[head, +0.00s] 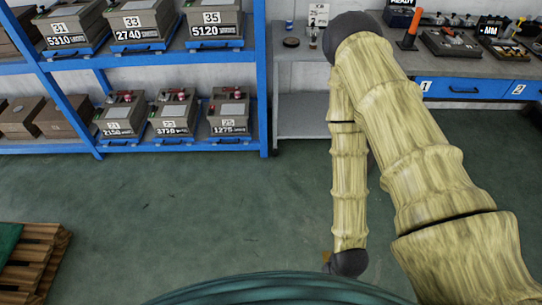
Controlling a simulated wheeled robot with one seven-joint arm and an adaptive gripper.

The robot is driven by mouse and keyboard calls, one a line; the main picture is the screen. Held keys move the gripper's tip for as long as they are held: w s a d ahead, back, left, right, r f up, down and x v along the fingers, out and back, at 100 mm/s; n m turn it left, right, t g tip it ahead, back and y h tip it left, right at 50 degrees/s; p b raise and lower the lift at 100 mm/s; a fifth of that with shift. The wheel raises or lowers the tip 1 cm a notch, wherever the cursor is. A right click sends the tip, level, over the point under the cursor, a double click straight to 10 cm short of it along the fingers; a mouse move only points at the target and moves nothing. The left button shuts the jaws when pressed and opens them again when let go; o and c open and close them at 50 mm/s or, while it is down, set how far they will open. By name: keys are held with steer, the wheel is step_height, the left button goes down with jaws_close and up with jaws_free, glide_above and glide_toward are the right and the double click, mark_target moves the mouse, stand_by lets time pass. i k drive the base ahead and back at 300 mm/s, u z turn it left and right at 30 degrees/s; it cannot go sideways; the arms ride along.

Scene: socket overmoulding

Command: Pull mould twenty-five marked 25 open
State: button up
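Mould 25 (229,108) is a grey-brown box at the right end of the lower blue shelf in the head view. Its front label reads 25, with 1275 below it. A small red part shows on its top. I cannot tell from here whether its halves are apart. My arm (400,130) rises on the right, bends at a dark elbow and comes down to a dark wrist joint (347,262) above the floor. The wrist is well to the right of and nearer than mould 25. My gripper does not show; it is hidden or out of frame.
Moulds 21 (122,115) and 23 (174,113) stand left of mould 25. Moulds 31, 33 and 35 (212,22) stand above. A grey workbench (300,58) is right of the blue rack (262,80). A wooden pallet (35,265) lies front left. The green floor between is clear.

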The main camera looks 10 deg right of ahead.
mark_target(232, 120)
steer(key=z, duration=0.25)
steer(key=k, duration=0.25)
steer(key=u, duration=1.1)
steer(key=i, duration=1.55)
steer(key=z, duration=0.55)
